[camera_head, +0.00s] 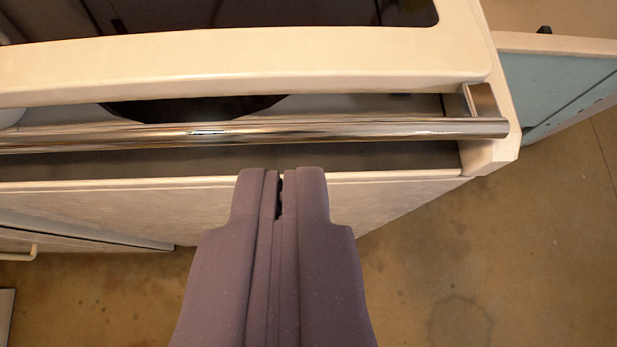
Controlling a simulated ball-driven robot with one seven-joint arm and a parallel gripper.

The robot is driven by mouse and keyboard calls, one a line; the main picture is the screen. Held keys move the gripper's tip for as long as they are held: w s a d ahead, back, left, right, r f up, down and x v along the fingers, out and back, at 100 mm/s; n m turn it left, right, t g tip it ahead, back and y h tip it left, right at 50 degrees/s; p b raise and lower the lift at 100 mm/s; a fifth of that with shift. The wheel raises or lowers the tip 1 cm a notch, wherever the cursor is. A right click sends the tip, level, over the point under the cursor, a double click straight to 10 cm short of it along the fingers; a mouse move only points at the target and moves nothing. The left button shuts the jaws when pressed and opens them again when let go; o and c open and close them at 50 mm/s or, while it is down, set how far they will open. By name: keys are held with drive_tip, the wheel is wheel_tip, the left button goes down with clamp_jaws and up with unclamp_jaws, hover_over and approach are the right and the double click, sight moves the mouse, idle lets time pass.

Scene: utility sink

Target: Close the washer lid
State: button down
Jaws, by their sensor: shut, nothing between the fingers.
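The washer lid (240,62) is a cream-white frame around a dark glass window (230,14), across the top of the view. A chrome bar (350,130) runs below the lid's front edge, with a bracket at its right end. Between lid edge and bar I see into a dim space with a dark rounded shape (190,108), so the lid seems raised; how far I cannot tell. My gripper (281,178) is shut and empty. Its tips appear just below the bar, over the washer's front edge (400,176). Whether they touch it I cannot tell.
A pale blue panel with a white edge (565,85) stands out at the right. A white front with a small handle (18,253) is at the lower left. The brown floor (480,260) is clear at the lower right.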

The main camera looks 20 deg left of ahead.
sight(289, 138)
drive_tip(key=b+x, duration=0.2)
drive_tip(key=x, duration=0.1)
drive_tip(key=f+b+x, duration=0.1)
drive_tip(key=b+x, duration=0.1)
drive_tip(key=x, duration=0.2)
drive_tip(key=s+b+x, duration=0.1)
drive_tip(key=b+x, duration=0.1)
drive_tip(key=x, duration=0.2)
drive_tip(key=shift+w+d+f, duration=0.1)
drive_tip(key=shift+d+f, duration=0.05)
drive_tip(key=shift+f, duration=0.25)
drive_tip(key=shift+f+b, duration=0.8)
drive_tip(key=f+b, duration=0.2)
drive_tip(key=f, duration=0.1)
drive_tip(key=s+f+b, duration=0.1)
drive_tip(key=f, duration=0.1)
drive_tip(key=shift+d+f+b, duration=0.15)
drive_tip(key=shift+f+b, duration=0.1)
drive_tip(key=shift+b, duration=0.15)
